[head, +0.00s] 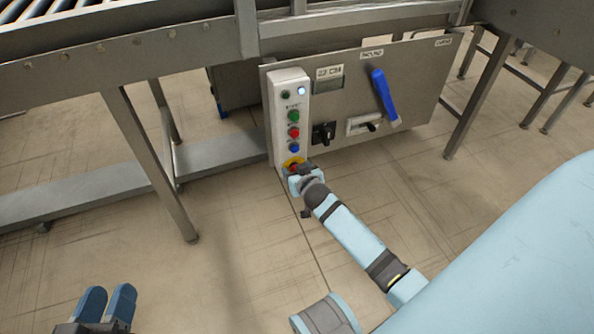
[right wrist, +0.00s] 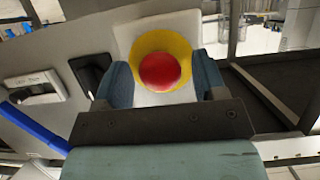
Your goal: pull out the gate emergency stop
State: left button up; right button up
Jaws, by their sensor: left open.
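The gate emergency stop is a red mushroom button on a yellow ring (head: 291,161), at the bottom of a white control box (head: 287,100). In the right wrist view the red button (right wrist: 165,72) shows between the two fingers. My right gripper (head: 295,171) is at the button and hides much of it in the head view. Its fingers (right wrist: 163,80) stand apart on either side, with yellow showing between them and the red cap. I cannot tell whether they touch it. My left gripper (head: 107,302) is open and empty, low at the left over the floor.
Above the stop are blue, red and green buttons (head: 294,131). To its right on the grey panel (head: 421,75) are a black rotary switch (head: 323,132), a white-plated switch (head: 362,125) and a blue lever (head: 382,92). Conveyor legs (head: 150,165) stand left; the floor in front is clear.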

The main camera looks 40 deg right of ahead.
grip_shut()
pick_arm(q)
notch_tip(320, 180, up, 2)
jog(key=shift+r+t+p, duration=0.2)
jog(key=shift+t+p, duration=0.3)
jog(key=shift+p, duration=0.3)
pick_arm(e)
jog(key=shift+s+a, duration=0.15)
jog(key=shift+s, duration=0.45)
jog(key=shift+o, duration=0.5)
grip_release()
